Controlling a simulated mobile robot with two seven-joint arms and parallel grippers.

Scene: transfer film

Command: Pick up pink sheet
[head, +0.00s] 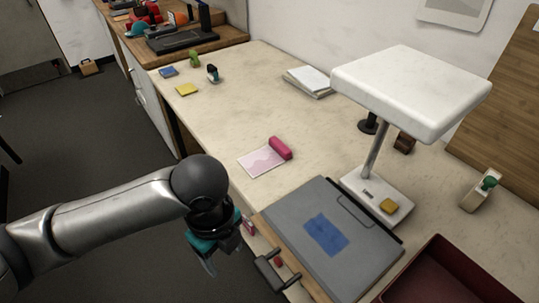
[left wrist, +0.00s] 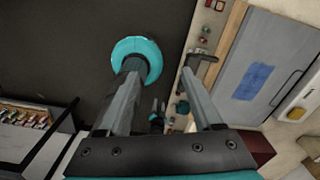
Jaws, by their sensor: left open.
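The pink sheet (head: 261,161) lies flat on the beige worktop near its front edge, in the head view. A darker pink, rounded block (head: 280,148) sits at its upper right edge. My left gripper (head: 222,252) is lower in the head view, off the front edge of the worktop and apart from the sheet. In the left wrist view its two grey fingers (left wrist: 160,78) stand apart with nothing held between them. The pink sheet cannot be made out in the left wrist view. My right gripper is not in view.
A grey press-like board (head: 292,230) with a blue sheet (head: 326,235) and a front handle (head: 275,273) lies beside my gripper. A white-topped stand (head: 410,90) rises behind it. A dark red tray (head: 440,270) is at lower right.

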